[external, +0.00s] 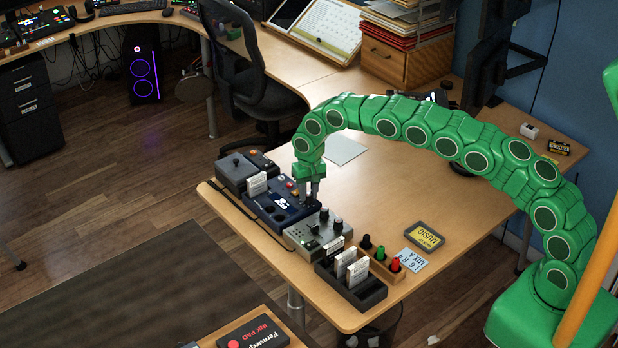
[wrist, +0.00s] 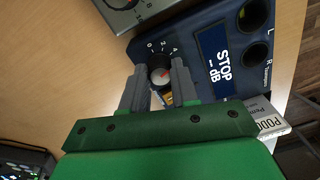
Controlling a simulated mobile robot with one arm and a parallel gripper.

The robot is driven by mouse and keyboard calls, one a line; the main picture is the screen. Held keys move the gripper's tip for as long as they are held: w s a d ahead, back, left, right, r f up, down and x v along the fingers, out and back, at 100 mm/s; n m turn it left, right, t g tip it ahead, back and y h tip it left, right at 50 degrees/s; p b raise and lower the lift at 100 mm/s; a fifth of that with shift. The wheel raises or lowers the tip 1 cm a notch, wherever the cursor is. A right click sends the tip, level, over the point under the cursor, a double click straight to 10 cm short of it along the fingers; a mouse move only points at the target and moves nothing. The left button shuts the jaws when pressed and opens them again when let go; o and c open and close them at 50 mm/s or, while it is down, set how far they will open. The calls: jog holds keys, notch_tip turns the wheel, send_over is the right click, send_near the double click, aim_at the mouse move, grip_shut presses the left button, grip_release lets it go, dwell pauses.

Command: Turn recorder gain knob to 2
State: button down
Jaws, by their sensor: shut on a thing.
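The recorder (external: 268,210) is a dark blue box near the front left edge of the desk; in the wrist view its blue top (wrist: 196,30) shows a display reading STOP and dB. The gain knob (wrist: 159,74) is small and round, with a dark rim, a pale top and a red mark. Printed numbers 0, 2 and 4 arc beside it. Exactly where the red mark points is too small to tell. My gripper (wrist: 159,66) has its two grey fingers on either side of the knob, shut on it. In the external view my gripper (external: 309,190) reaches down onto the recorder and hides the knob.
A silver device with knobs (external: 316,234) stands right beside the recorder. The desk (external: 400,180) behind the recorder is mostly clear.

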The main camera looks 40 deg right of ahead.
jog(key=shift+n, duration=0.4)
jog(key=n, duration=0.3)
jog(key=shift+d, duration=0.1)
jog(key=shift+w+n, duration=0.1)
jog(key=shift+n, duration=1.6)
jog(key=c, duration=0.9)
grip_release()
jog(key=shift+o, duration=0.2)
